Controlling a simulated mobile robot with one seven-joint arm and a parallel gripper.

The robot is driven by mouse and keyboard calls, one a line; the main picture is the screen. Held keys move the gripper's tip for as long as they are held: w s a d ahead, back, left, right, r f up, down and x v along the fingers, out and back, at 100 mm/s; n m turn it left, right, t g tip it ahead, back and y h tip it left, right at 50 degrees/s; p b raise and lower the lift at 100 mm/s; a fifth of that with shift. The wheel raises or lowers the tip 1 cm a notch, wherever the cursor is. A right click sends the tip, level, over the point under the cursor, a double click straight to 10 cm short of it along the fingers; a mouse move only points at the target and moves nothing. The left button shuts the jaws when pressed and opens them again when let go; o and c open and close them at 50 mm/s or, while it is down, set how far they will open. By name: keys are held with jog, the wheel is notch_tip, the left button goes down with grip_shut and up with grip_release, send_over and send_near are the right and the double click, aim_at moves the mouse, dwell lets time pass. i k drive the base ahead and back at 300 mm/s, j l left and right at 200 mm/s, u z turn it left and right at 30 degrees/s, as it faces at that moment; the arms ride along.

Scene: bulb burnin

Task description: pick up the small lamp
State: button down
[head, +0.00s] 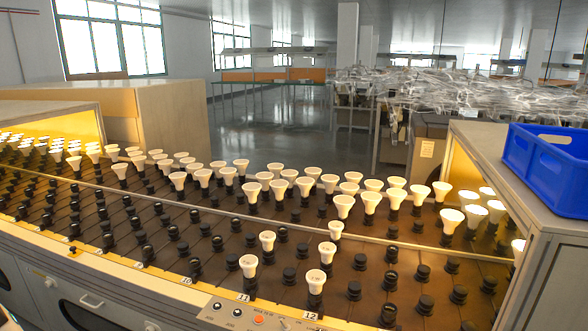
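White reflector lamps stand upright in black sockets on a brown burn-in rack (400,262). One lamp (336,229) looks smaller than the wide-headed lamps (344,205) just behind it. Other narrow-headed lamps stand nearer the front: one (267,241) and one (248,265) in the row by label 11, and one (327,252) and one (316,280) in the row by label 12. I cannot tell for sure which of these is the small lamp. My gripper is not in view.
Many empty black sockets (425,303) fill the front of the rack. A control panel (255,318) sits on the front edge. Lit tunnel housings stand at left (165,115) and right (560,240). A blue crate (548,165) rests on the right housing.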

aim_at(326, 249)
jog(key=i+l+u, duration=0.1)
jog(key=i+l, duration=0.8)
jog(key=i, duration=0.2)
jog(key=u, duration=0.05)
